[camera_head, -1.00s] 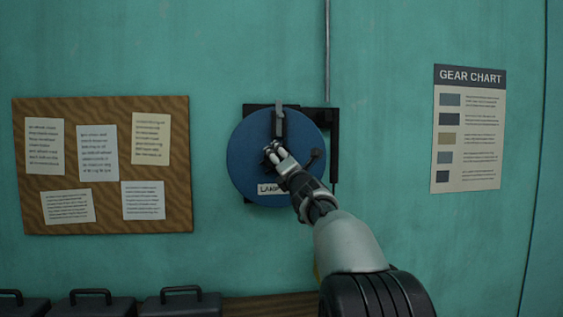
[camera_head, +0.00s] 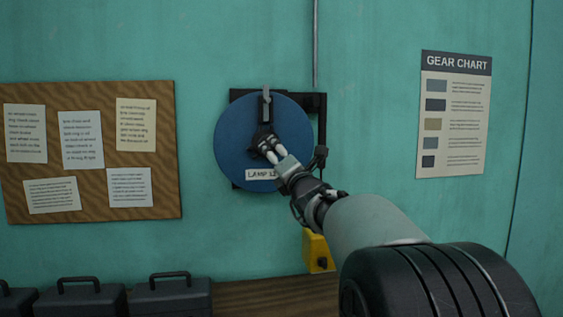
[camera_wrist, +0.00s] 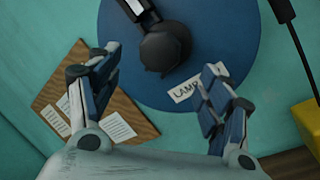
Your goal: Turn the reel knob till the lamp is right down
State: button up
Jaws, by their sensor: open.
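The blue round reel (camera_head: 232,150) hangs on the green wall with a "LAMP" label on its lower part. A black knob (camera_head: 262,138) stands out near its middle; it shows large in the wrist view (camera_wrist: 165,47), joined to a pale-edged bar running up. My gripper (camera_head: 270,150) is at the knob in the head view, partly covering it. In the wrist view my gripper's fingers (camera_wrist: 160,70) are spread, with the knob ahead between them and no clear contact. A yellow box-like thing (camera_head: 318,252) sits low right of the reel; I cannot tell if it is the lamp.
A black bracket (camera_head: 318,103) stands behind the reel. A dark cord (camera_wrist: 302,50) runs down beside it. A cork board (camera_head: 95,185) is left and a gear chart (camera_head: 455,115) right. Dark cases (camera_head: 170,298) stand at lower left, beside a wooden surface (camera_head: 260,300).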

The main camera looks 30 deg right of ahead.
jog(key=shift+v, duration=1)
jog(key=s+a+f+n+g+y, duration=0.1)
jog(key=s+a+n+g+y, duration=0.2)
jog(key=a+n, duration=0.55)
jog(key=s+a+f+n+y, duration=0.2)
jog(key=s+a+n+y, duration=0.25)
jog(key=a+n, duration=0.4)
jog(key=s+a+f+n+g+y, duration=0.3)
jog(key=s+a+f+n+g, duration=0.3)
jog(key=s+a+f+n, duration=0.45)
jog(key=s+a+f+n+g+h, duration=0.2)
jog(key=s+f+n+g+h, duration=0.15)
jog(key=s+f+n, duration=0.85)
jog(key=s+d+f+n+g+h, duration=0.1)
jog(key=s+d+f+n+h, duration=0.1)
jog(key=s+d+f+n, duration=0.2)
jog(key=s+d+f+n+g+h, duration=0.2)
jog(key=s+d+f+n, duration=0.2)
jog(key=s, duration=0.5)
jog(key=shift+d, duration=0.3)
